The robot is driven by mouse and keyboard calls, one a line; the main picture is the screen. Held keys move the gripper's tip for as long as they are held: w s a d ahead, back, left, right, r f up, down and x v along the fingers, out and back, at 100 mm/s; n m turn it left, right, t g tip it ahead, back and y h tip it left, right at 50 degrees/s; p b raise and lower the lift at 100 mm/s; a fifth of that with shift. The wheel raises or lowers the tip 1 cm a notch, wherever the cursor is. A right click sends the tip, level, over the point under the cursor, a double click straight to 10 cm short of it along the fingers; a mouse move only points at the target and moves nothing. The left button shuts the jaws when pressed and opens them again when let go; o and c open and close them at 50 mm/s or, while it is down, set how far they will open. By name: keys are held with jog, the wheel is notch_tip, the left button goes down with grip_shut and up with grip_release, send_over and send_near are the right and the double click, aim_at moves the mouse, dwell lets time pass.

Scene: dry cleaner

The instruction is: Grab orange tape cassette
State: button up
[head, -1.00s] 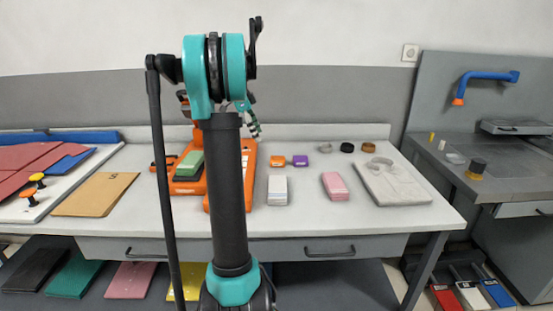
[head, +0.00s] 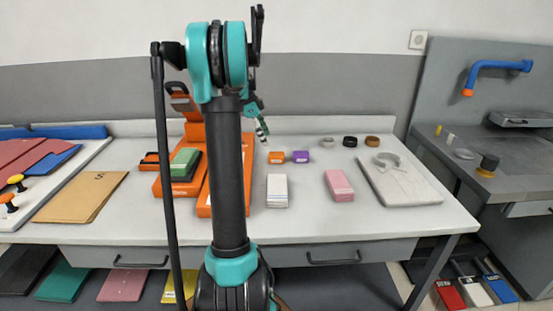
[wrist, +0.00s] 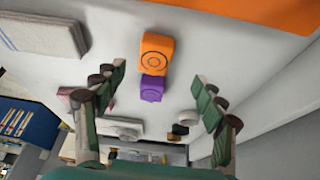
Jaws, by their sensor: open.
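The orange tape cassette (head: 277,157) is a small block on the white table, just left of a purple cassette (head: 300,157). In the wrist view the orange cassette (wrist: 157,54) lies ahead between my fingers, with the purple cassette (wrist: 153,88) touching or very close to it. My gripper (wrist: 158,100) is open and empty, its green fingers spread to either side of the cassettes. In the head view my gripper (head: 263,131) is partly hidden behind my arm, above and left of the orange cassette.
An orange machine (head: 220,205) stands left of the cassettes, partly behind my arm. A white stack (head: 277,191) and a pink stack (head: 339,185) lie nearer the front edge. Dark and brown rolls (head: 372,141) sit at the back right.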

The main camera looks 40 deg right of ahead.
aim_at(274, 154)
jog(key=x, duration=0.3)
jog(key=shift+s+a+x, duration=0.1)
jog(key=shift+s+x, duration=0.05)
jog(key=shift+x, duration=1.2)
jog(key=shift+s+a+x, duration=0.1)
jog(key=shift+s+x, duration=0.05)
jog(key=shift+x, duration=1.2)
jog(key=c, duration=1.3)
jog(key=shift+o, duration=0.2)
jog(key=shift+r, duration=0.1)
